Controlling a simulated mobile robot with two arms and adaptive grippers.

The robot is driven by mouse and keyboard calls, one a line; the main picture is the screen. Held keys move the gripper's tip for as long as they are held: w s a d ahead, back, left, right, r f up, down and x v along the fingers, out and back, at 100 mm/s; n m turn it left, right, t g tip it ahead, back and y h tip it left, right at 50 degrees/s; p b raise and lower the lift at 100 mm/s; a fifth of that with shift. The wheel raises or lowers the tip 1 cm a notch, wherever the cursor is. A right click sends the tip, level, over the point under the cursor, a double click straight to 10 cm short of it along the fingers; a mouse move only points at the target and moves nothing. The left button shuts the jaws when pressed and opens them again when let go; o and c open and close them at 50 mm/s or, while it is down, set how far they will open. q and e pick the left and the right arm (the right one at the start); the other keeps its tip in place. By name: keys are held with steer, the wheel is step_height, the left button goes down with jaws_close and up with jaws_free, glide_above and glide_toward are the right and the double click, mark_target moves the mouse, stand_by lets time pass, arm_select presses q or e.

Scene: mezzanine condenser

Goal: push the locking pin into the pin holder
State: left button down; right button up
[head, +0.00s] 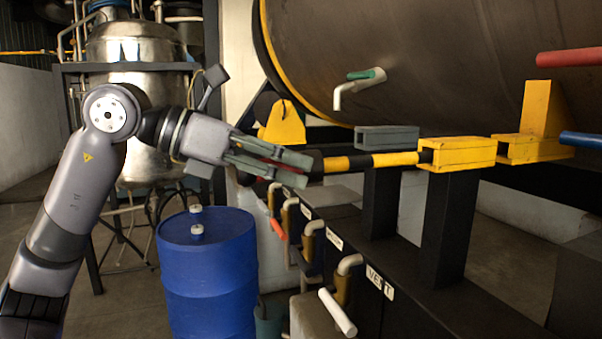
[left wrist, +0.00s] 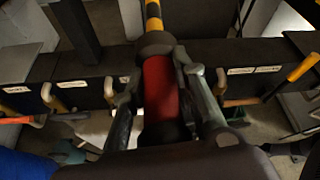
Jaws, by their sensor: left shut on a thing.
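The locking pin (head: 375,160) has a yellow-and-black striped shaft, a black collar and a red grip. It lies nearly level. My left gripper (head: 300,167) is shut on its red grip, which shows between the two fingers in the left wrist view (left wrist: 160,88). The striped shaft (left wrist: 153,14) points away from the gripper there. The yellow pin holder (head: 458,153) sits on a black post at the right. The pin's dark far end meets the holder's left face; I cannot tell how far inside it is. My right gripper is not in view.
A second yellow bracket (head: 535,148) stands right of the holder. A grey block (head: 387,138) lies behind the shaft. Below is a black rail with several valve handles (head: 338,312). A blue drum (head: 208,265) stands below my left arm. A large dark tank (head: 430,60) fills the upper right.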

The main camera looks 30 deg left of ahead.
mark_target(238, 173)
arm_select(q)
steer(key=shift+s+a+b, duration=0.65)
steer(key=shift+s+a, duration=0.4)
steer(key=shift+s, duration=0.25)
steer(key=shift+s+a+b, duration=0.6)
steer(key=shift+s+a, duration=0.4)
steer(key=shift+s, duration=0.3)
steer(key=shift+s+a+r+b, duration=0.1)
steer(key=shift+s+a+b, duration=0.2)
steer(key=shift+s+a, duration=0.4)
steer(key=shift+s+a+b, duration=0.3)
steer(key=shift+s+a, duration=0.15)
steer(key=shift+s, duration=0.4)
steer(key=shift+w, duration=0.15)
